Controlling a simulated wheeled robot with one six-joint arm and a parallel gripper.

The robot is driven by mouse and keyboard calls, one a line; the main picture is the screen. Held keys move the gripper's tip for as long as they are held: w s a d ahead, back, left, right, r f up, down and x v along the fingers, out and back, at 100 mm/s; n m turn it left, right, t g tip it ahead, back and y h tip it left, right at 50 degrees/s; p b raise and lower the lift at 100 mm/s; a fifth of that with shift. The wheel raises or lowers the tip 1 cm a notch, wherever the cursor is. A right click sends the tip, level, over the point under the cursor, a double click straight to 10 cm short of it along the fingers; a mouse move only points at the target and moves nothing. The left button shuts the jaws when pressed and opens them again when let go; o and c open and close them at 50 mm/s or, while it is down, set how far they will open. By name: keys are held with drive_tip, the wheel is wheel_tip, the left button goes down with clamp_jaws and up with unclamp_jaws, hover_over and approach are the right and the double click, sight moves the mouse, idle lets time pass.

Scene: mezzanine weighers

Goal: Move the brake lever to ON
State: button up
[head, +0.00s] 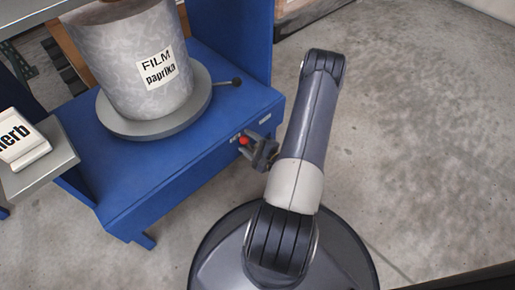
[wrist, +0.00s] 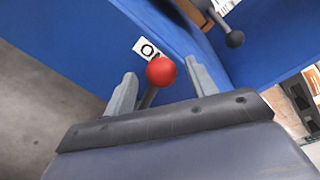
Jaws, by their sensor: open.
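The brake lever (wrist: 149,98) has a red ball knob (wrist: 161,71) on a dark stem, at the front face of the blue stand (head: 150,185). The knob also shows in the head view (head: 244,140). My gripper (head: 254,150) is open at the knob. In the wrist view, the knob lies between its two grey fingers, with a visible gap on each side. A white label (wrist: 149,49) behind the knob shows an "O"; the rest is covered, so I cannot tell whether it reads ON. Another label (head: 265,118) sits farther right and is too small to read.
A grey drum (head: 115,60) labelled "FILM paprika" stands on a round plate (head: 150,129) atop the stand. A black-knobbed lever (head: 237,82) sticks out beside the plate. A grey shelf (head: 55,158) with a "herb" block is at left. Concrete floor (head: 430,130) at right is clear.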

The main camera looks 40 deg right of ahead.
drive_tip(key=s+d+r+p, duration=0.1)
drive_tip(key=s+p, duration=0.1)
drive_tip(key=s, duration=0.8)
drive_tip(key=shift+d, duration=0.1)
idle(0.6)
drive_tip(key=shift+w+a+f+b, duration=0.2)
drive_tip(key=shift+w+b, duration=0.2)
drive_tip(key=shift+w, duration=1.35)
drive_tip(key=shift+w+a+f+b, duration=0.1)
drive_tip(key=shift+w+a+b, duration=0.2)
drive_tip(key=shift+w, duration=1.45)
drive_tip(key=shift+w+a+f+b, duration=0.15)
drive_tip(key=shift+w+b, duration=0.3)
drive_tip(key=shift+w, duration=1.3)
drive_tip(key=s+d+r+p, duration=0.1)
drive_tip(key=s+p, duration=0.2)
drive_tip(key=s, duration=0.8)
drive_tip(key=w+b, duration=0.1)
drive_tip(key=w, duration=0.2)
drive_tip(key=w+b, duration=0.1)
drive_tip(key=w, duration=0.3)
drive_tip(key=w+a+f+b, duration=0.1)
drive_tip(key=w, duration=0.3)
drive_tip(key=shift+w, duration=0.1)
drive_tip(key=shift+d+r+m+p, duration=0.15)
drive_tip(key=shift+d+m+p, duration=0.15)
drive_tip(key=shift+d+p, duration=0.1)
drive_tip(key=shift+d+m, duration=0.4)
drive_tip(key=shift+m, duration=0.1)
